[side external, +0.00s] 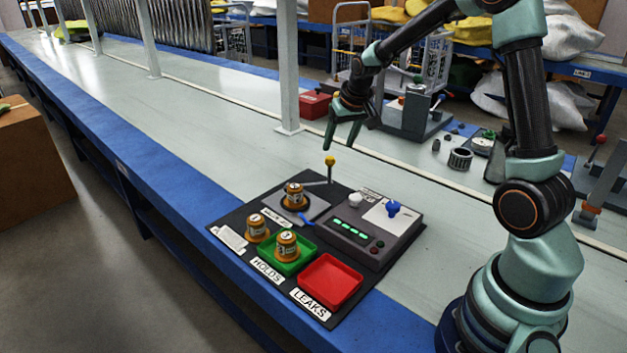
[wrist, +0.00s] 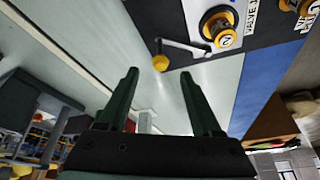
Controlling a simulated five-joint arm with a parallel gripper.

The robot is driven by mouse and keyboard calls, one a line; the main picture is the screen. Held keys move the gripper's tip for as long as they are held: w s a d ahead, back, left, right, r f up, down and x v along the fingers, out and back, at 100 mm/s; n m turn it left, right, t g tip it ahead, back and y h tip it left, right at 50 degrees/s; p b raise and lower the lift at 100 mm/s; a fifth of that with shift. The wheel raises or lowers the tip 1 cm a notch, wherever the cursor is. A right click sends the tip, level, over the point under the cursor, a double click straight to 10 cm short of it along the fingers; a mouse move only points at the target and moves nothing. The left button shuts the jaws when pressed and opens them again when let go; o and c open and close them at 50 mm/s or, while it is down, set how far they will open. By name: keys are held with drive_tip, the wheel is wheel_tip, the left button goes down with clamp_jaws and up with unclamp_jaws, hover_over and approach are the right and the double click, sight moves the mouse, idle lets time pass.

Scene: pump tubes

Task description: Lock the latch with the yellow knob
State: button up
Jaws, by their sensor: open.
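The yellow knob (side external: 330,160) tops a short upright post at the back edge of the black board, joined to a thin pale lever (side external: 316,183) that runs left to the valve jig. In the wrist view the yellow knob (wrist: 160,62) lies just beyond and between my fingertips, with the lever (wrist: 185,45) reaching to the valve marked 2 (wrist: 220,25). My gripper (side external: 343,132) is open and empty, above and slightly behind the knob, apart from it. In the wrist view my gripper (wrist: 158,75) shows two spread dark green fingers.
A valve (side external: 293,193) sits in the jig (side external: 300,208). A green tray (side external: 300,262) holds one valve, with another valve (side external: 256,228) beside it. A red tray (side external: 330,282) is empty. A grey control box (side external: 373,230) with a blue knob (side external: 393,208) stands right of the lever.

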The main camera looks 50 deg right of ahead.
drive_tip(key=shift+s+a+r, duration=0.1)
drive_tip(key=shift+s+r, duration=0.15)
drive_tip(key=shift+r, duration=0.25)
drive_tip(key=c, duration=0.4)
drive_tip(key=shift+w+r, duration=0.2)
drive_tip(key=shift+w, duration=0.1)
drive_tip(key=c, duration=0.5)
drive_tip(key=w+r, duration=0.1)
drive_tip(key=w, duration=0.1)
drive_tip(key=w+d+r, duration=0.1)
drive_tip(key=r, duration=0.1)
drive_tip(key=w+d+r, duration=0.1)
drive_tip(key=w, duration=0.1)
drive_tip(key=shift+w+d+r, duration=0.25)
drive_tip(key=shift+w+r, duration=0.1)
clamp_jaws()
wheel_tip(320, 180, down, 11)
